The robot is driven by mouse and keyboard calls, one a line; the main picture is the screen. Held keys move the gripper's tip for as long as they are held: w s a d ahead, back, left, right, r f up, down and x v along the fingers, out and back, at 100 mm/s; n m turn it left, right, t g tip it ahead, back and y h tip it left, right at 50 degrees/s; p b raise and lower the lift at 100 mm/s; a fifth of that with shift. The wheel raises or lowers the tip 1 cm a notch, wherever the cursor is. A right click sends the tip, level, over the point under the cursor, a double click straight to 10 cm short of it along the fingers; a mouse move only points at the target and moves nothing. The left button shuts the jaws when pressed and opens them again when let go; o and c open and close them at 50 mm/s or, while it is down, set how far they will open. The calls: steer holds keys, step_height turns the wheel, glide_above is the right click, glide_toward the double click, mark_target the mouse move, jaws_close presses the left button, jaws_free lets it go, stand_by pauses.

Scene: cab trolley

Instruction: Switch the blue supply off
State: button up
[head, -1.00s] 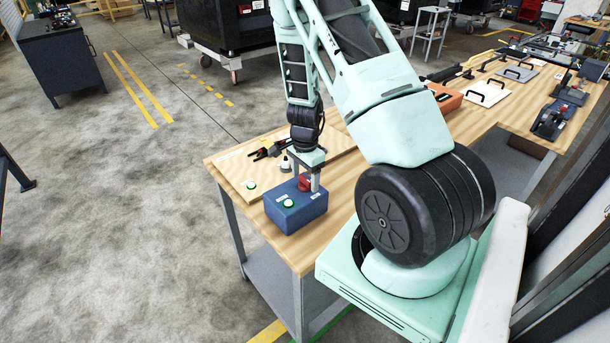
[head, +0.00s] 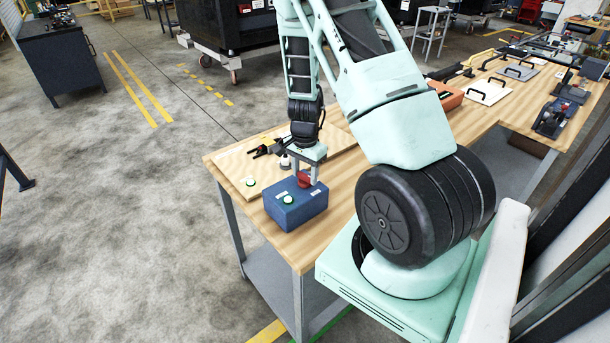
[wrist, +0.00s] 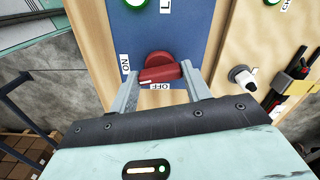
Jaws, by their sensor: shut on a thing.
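The blue supply box (head: 296,208) stands at the near left corner of the bench. Its red rotary knob (wrist: 165,62) sits on the blue face between the OFF label (wrist: 160,87) and the ON label (wrist: 126,63). My gripper (wrist: 163,82) is shut on the knob, one finger at each end of the bar. A green lamp (head: 288,199) on the box looks lit.
A wooden board (head: 240,170) beside the box carries another green lamp (head: 250,182), a dark knob and a red-and-black clamp-like part (wrist: 292,80). An orange case (head: 446,95) and handled plates (head: 488,91) lie farther along the bench. Open floor lies to the left.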

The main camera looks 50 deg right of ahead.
mark_target(305, 174)
steer(key=n+b, duration=0.2)
steer(key=n, duration=0.2)
steer(key=shift+f+n+b, duration=0.1)
steer(key=shift+n+b, duration=0.2)
steer(key=shift+b, duration=0.05)
steer(key=n+b, duration=0.1)
steer(key=n, duration=0.2)
steer(key=shift+n+b, duration=0.4)
steer(key=n+b, duration=0.1)
steer(key=n, duration=0.2)
steer(key=shift+n+b, duration=0.4)
steer(key=shift+n, duration=1.5)
steer(key=o, duration=1)
step_height(305, 174, up, 18)
steer(key=shift+f+b, duration=0.15)
steer(key=shift+b, duration=0.95)
